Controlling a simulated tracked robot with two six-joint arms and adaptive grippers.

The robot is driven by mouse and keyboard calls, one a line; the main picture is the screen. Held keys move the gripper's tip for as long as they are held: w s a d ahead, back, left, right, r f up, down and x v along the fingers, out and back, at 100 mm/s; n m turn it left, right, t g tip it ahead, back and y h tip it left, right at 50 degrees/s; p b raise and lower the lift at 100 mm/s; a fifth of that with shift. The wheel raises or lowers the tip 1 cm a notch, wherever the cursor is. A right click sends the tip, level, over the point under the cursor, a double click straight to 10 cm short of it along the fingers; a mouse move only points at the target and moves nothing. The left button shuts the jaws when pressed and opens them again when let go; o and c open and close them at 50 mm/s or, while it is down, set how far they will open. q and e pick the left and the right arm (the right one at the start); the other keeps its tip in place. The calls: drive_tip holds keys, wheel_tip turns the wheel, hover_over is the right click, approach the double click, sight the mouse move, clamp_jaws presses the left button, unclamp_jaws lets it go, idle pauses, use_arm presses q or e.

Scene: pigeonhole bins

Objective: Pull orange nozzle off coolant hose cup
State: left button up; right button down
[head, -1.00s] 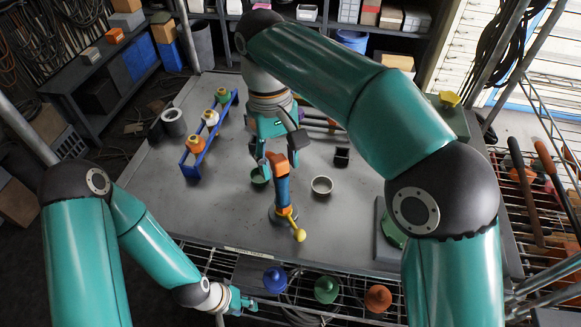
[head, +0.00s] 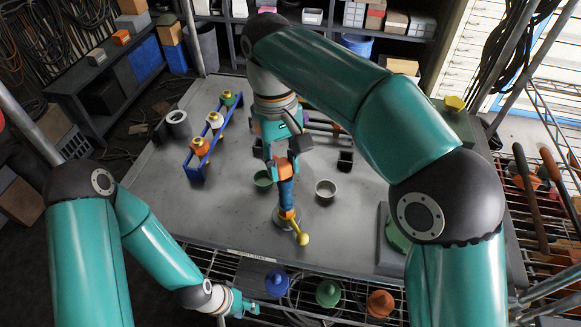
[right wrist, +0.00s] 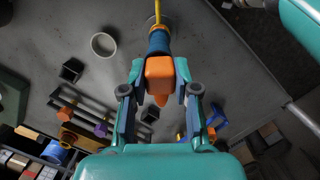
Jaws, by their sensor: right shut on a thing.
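The orange nozzle (head: 281,171) sits at the top of the upright blue coolant hose (head: 285,195). My right gripper (head: 281,160) is shut on it, with one finger on each side. In the right wrist view the nozzle (right wrist: 160,76) lies between the fingers, its narrow tip pointing back toward my palm. The blue hose (right wrist: 159,42) still appears to meet the nozzle, and no clear gap shows. A yellow-handled valve (head: 301,236) is at the hose's base. My left gripper (head: 246,305) hangs low at the table's front edge, away from the hose; its finger opening is unclear.
A blue rack (head: 195,172) with several nozzles stands left of the hose. Blue (head: 276,282), green (head: 328,293) and orange (head: 380,303) cone-shaped pieces sit on the front wire shelf.

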sight(283, 161)
drive_tip(key=shift+w, duration=0.15)
drive_tip(key=shift+w+r+p, duration=0.1)
drive_tip(key=shift+r+p, duration=0.1)
drive_tip(key=shift+p, duration=0.15)
drive_tip(key=shift+r+p, duration=0.65)
drive_tip(key=shift+p, duration=0.3)
idle(0.5)
wheel_tip(283, 161, up, 2)
drive_tip(key=p, duration=0.3)
drive_tip(key=shift+w+a+r, duration=0.1)
drive_tip(key=shift+w, duration=0.05)
drive_tip(key=shift+w+a+r+p, duration=0.1)
drive_tip(key=shift+w+r+p, duration=0.1)
drive_tip(key=shift+r+p, duration=0.65)
drive_tip(key=shift+r, duration=0.15)
